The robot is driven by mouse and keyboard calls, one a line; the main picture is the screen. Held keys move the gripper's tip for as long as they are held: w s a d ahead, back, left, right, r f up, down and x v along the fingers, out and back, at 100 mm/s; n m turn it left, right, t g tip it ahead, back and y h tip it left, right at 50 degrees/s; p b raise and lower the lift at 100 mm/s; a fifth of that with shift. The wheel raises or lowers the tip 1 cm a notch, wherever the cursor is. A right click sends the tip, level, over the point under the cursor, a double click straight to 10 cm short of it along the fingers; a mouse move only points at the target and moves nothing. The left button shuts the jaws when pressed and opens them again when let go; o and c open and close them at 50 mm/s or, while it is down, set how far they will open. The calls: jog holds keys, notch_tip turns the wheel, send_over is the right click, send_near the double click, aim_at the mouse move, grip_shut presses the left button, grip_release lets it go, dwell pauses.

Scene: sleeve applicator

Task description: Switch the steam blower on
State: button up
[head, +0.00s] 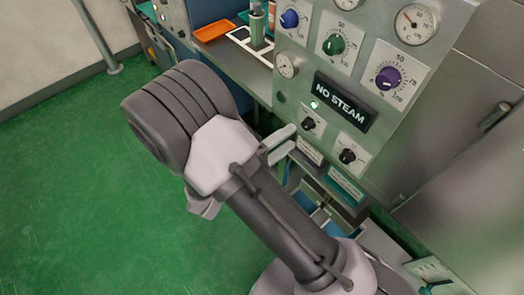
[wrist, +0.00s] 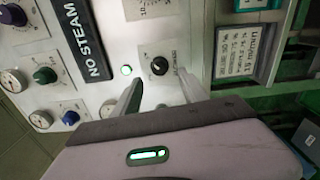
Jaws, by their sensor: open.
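A small black rotary knob (head: 309,123) sits on a light plate on the sloped metal panel, below a lit green lamp (head: 314,105). In the wrist view the knob (wrist: 160,66) lies ahead of and between the two finger tips; its label is too small to read surely. A second black knob (head: 347,156) is to its right in the head view. I cannot tell surely which one is the blower switch. My gripper (head: 286,142) is open and empty, just left of and below the first knob. Both fingers also show in the wrist view (wrist: 160,88), apart from the knob.
A black NO STEAM sign (head: 346,101) is above the knobs. Blue, green and purple dials (head: 388,79) and gauges fill the upper panel. Labelled bins (head: 345,185) sit below the panel. An orange tray (head: 214,31) lies on the bench behind my arm. The green floor at left is clear.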

jog(key=p+v, duration=0.2)
jog(key=v, duration=1)
jog(key=shift+s, duration=0.15)
jog(key=shift+a, duration=0.15)
jog(key=s+d+r+m+g+y, duration=0.7)
jog(key=d+r+m+g+y, duration=0.15)
jog(key=d+g, duration=0.4)
notch_tip(320, 180, up, 10)
jog(key=s+a+m+t+y, duration=0.1)
jog(key=m+t+y, duration=0.3)
jog(key=t+y, duration=0.3)
jog(key=shift+a+t+y, duration=0.35)
jog(key=shift+y, duration=0.2)
jog(key=shift+s+r, duration=0.1)
